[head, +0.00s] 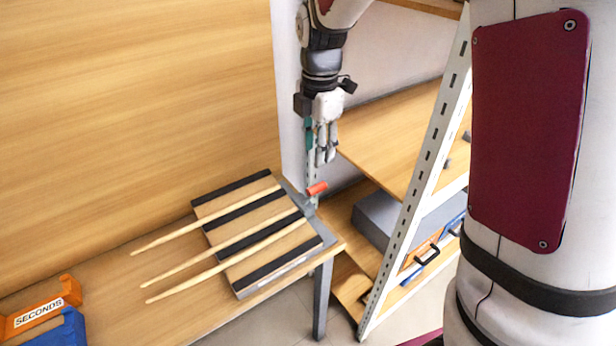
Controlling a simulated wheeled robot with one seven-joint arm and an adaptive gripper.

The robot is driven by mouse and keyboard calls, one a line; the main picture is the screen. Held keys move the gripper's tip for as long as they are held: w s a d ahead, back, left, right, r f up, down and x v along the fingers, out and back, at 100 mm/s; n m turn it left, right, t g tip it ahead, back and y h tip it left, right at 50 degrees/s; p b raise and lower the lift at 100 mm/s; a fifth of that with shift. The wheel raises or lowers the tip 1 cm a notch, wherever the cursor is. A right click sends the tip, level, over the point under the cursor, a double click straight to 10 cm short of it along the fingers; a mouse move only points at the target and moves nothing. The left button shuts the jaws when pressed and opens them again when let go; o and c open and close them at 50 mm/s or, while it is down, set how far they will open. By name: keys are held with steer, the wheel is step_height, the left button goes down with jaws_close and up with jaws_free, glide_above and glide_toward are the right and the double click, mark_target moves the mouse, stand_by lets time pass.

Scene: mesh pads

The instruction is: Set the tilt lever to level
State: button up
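The tilt lever (317,188) has a red-orange grip and shows at the right end of the wooden bench. It sits by a grey metal bracket (308,206) at the right side of a board (240,245) with dark strips. The lever's exact angle and the board's tilt are hard to judge. My gripper (325,161) points down above the lever, with a visible space between fingertips and grip. It holds nothing that I can see. The finger gap is too small to judge.
Three pale wooden sticks (205,219) lie across the board and overhang its left side. An orange bin labelled SECONDS (38,308) and a blue bin (62,332) stand at lower left. A white slotted shelf post (420,185) rises right of my gripper, before wooden shelves (385,135).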

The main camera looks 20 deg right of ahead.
mark_target(315, 188)
steer(key=f, duration=1.3)
steer(key=shift+w+f+p, duration=0.2)
steer(key=shift+f+p, duration=0.1)
steer(key=shift+p, duration=0.1)
steer(key=shift+c, duration=0.3)
jaws_close()
